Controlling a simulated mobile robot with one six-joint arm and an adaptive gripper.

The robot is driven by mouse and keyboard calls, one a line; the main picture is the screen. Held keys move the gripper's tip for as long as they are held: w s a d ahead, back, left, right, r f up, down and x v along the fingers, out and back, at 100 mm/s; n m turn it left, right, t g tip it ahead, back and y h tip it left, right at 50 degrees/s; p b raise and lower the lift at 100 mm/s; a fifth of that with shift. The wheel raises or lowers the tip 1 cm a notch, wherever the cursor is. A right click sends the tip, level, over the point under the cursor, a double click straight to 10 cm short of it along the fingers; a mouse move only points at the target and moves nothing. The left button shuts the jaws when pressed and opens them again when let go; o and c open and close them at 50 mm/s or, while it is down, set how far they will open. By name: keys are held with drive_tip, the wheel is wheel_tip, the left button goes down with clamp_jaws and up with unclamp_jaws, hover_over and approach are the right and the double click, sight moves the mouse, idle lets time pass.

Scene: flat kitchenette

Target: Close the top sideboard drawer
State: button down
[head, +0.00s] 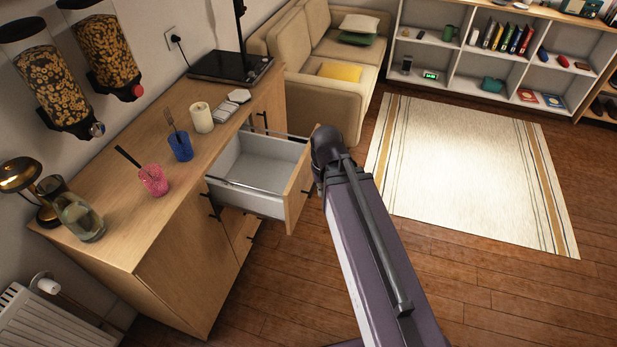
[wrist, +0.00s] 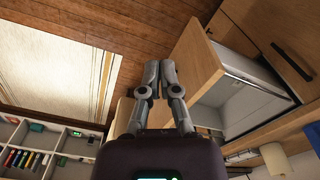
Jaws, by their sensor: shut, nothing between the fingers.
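The top sideboard drawer (head: 258,175) is pulled well out of the wooden sideboard (head: 190,262) in the head view. It has a light wood front and a grey-white inside that looks empty. In the wrist view the open drawer (wrist: 232,85) is on the right, with its wooden front (wrist: 193,62) beside my fingers. My gripper (wrist: 160,72) is shut and empty, with its fingertips close to the outer face of the drawer front. I cannot tell whether they touch it. In the head view my arm hides the fingers.
A pink cup (head: 153,180), a blue cup (head: 180,146), a candle (head: 202,117) and a glass jar (head: 79,218) stand on the sideboard top. A beige sofa (head: 300,85) is behind the sideboard. The floor and the striped rug (head: 465,165) at right are clear.

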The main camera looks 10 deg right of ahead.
drive_tip(key=w+d+f+m+y+b, duration=0.1)
drive_tip(key=w+f+m+b, duration=0.2)
drive_tip(key=w+m, duration=0.3)
drive_tip(key=w+d+f+m+t+y+b, duration=0.1)
drive_tip(key=w+d+f+m+b, duration=0.1)
drive_tip(key=w+m, duration=0.5)
drive_tip(key=w+d+f+m+t+y+b, duration=0.1)
drive_tip(key=w+f+m+b, duration=0.4)
drive_tip(key=m, duration=0.5)
drive_tip(key=shift+w+d+y+b, duration=0.3)
drive_tip(key=shift+w+d+b, duration=0.15)
drive_tip(key=shift+w, duration=0.5)
drive_tip(key=shift+f, duration=0.1)
drive_tip(key=b, duration=0.9)
hover_over(306, 185)
drive_tip(key=s+d, duration=0.1)
drive_tip(key=s, duration=0.1)
drive_tip(key=shift+w+d+f, duration=0.1)
drive_tip(key=shift+w+f, duration=0.05)
drive_tip(key=shift+f, duration=2.15)
drive_tip(key=shift+w+d+f, duration=0.1)
drive_tip(key=shift+f, duration=2.15)
drive_tip(key=shift+w, duration=0.1)
